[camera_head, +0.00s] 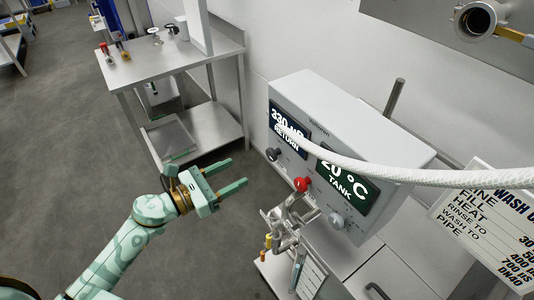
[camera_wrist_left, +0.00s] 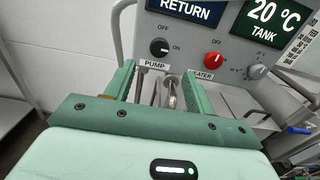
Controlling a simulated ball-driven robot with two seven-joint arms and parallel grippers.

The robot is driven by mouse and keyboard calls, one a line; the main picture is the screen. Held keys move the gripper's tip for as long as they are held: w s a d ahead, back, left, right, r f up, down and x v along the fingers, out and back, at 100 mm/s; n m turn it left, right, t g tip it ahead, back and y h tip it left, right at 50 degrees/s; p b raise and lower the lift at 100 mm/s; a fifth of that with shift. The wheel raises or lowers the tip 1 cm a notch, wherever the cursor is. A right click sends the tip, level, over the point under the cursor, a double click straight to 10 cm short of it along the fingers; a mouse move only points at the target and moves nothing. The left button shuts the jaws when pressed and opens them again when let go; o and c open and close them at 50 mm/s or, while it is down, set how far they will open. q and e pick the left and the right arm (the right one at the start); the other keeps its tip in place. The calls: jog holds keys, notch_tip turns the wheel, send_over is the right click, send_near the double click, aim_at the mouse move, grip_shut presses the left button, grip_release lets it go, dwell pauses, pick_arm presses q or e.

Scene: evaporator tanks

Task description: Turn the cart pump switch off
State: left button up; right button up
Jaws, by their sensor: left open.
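The grey control box (camera_head: 345,125) has a black pump switch (camera_head: 272,154) at its lower left. In the left wrist view the black switch (camera_wrist_left: 159,47) sits above the PUMP label (camera_wrist_left: 154,66), with OFF above it and ON to its right. I cannot tell clearly which mark its pointer faces. My left gripper (camera_head: 237,172) is open and empty, apart from the box and to the left of the switch. In the left wrist view its two fingers (camera_wrist_left: 160,68) are spread below the switch. My right gripper is not in view.
A red heater knob (camera_head: 302,184) and a grey knob (camera_head: 336,220) sit right of the switch. A white hose (camera_head: 420,177) crosses in front of the box. Metal pipework (camera_head: 290,222) stands below it. A steel table (camera_head: 180,57) is behind left; open floor lies left.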

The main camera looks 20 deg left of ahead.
aim_at(269, 155)
pick_arm(q)
jog(key=x, duration=1)
jog(key=shift+w+d+p, duration=0.25)
jog(key=shift+w+p, duration=0.05)
jog(key=shift+p, duration=0.05)
jog(key=c, duration=0.9)
